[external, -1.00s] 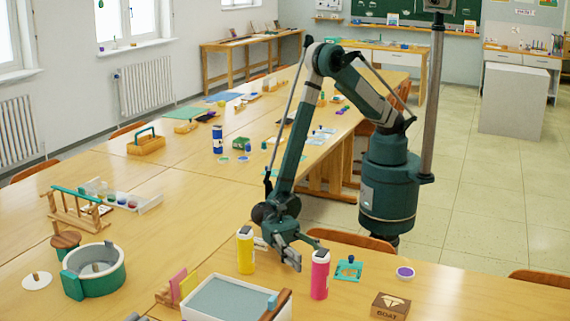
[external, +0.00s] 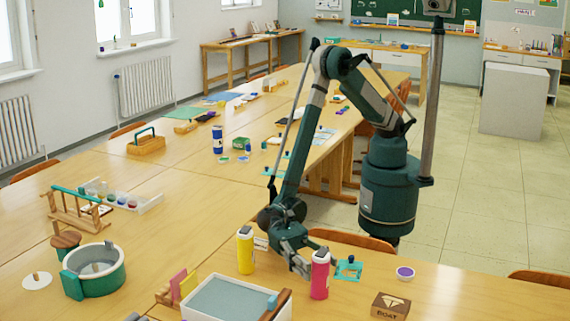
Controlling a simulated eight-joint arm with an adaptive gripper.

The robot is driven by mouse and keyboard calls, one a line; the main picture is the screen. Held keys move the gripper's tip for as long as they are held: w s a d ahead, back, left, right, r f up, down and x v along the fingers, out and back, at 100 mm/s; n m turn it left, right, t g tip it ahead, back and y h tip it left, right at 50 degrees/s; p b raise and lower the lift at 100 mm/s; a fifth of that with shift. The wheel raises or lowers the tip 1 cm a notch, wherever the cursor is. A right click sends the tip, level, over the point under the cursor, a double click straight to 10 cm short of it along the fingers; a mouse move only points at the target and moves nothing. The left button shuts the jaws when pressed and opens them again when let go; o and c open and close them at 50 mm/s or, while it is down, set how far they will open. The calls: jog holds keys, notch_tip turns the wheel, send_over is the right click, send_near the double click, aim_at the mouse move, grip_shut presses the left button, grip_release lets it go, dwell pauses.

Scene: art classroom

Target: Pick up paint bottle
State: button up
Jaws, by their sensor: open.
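A blue bottle (external: 218,139) stands farther back on the table.
A white tray (external: 206,311) with grey contents lies in front of the bottles. A teal frame (external: 348,268), a purple-filled pot (external: 405,273) and a wooden block (external: 390,306) are to the right. A round green tub (external: 94,272) stands at the left.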

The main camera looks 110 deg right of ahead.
jog(key=shift+s+a, duration=0.15)
jog(key=shift+a, duration=0.75)
jog(key=c, duration=1.2)
jog(key=shift+r, duration=0.15)
jog(key=shift+r+p, duration=1.15)
jog(key=shift+r, duration=3.7)
